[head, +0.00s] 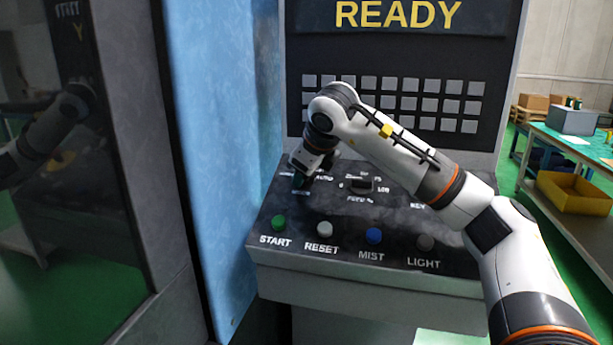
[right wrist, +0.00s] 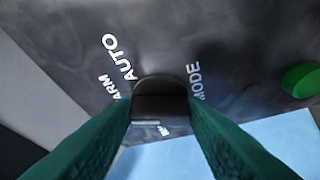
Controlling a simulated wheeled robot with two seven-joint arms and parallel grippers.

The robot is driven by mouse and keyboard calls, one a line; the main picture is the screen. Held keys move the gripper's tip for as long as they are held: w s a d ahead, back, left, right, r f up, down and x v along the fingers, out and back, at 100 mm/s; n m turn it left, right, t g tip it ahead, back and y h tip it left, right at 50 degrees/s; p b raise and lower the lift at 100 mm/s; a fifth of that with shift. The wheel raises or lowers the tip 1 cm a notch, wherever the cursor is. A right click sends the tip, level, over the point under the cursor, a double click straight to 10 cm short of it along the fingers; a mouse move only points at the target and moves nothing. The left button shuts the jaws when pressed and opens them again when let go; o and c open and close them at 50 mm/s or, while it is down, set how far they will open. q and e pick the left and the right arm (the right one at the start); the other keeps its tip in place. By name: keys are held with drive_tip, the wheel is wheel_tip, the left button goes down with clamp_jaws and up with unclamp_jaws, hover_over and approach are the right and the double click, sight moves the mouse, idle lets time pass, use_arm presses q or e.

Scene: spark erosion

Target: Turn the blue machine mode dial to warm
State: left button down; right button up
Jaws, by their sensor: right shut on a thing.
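The mode dial (right wrist: 160,98) is a dark knob on the blue machine's sloped black control panel (head: 283,208). In the right wrist view, the labels AUTO, MODE and a partly hidden one ending in ARM are printed around it. My right gripper (head: 301,181) reaches down to the panel's upper left. Its green fingers (right wrist: 160,112) are shut on the dial from both sides. A pale line shows at the dial's lower edge in the wrist view; which label the dial points at I cannot tell. In the head view the gripper hides the dial. My left gripper is not in view.
A second dial (head: 361,186), labelled FEED, sits right of the gripper. Green START (head: 278,223), pale RESET (head: 325,229), blue MIST (head: 374,235) and dark LIGHT (head: 425,242) buttons line the front. A keypad and READY screen (head: 397,15) rise behind. A blue machine wall (head: 215,110) stands close left.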

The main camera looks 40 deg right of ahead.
idle(0.3)
drive_tip(key=o, duration=1)
drive_tip(key=b+v, duration=0.1)
drive_tip(key=v, duration=1.1)
drive_tip(key=shift+a, duration=0.15)
drive_tip(key=shift+f, duration=0.1)
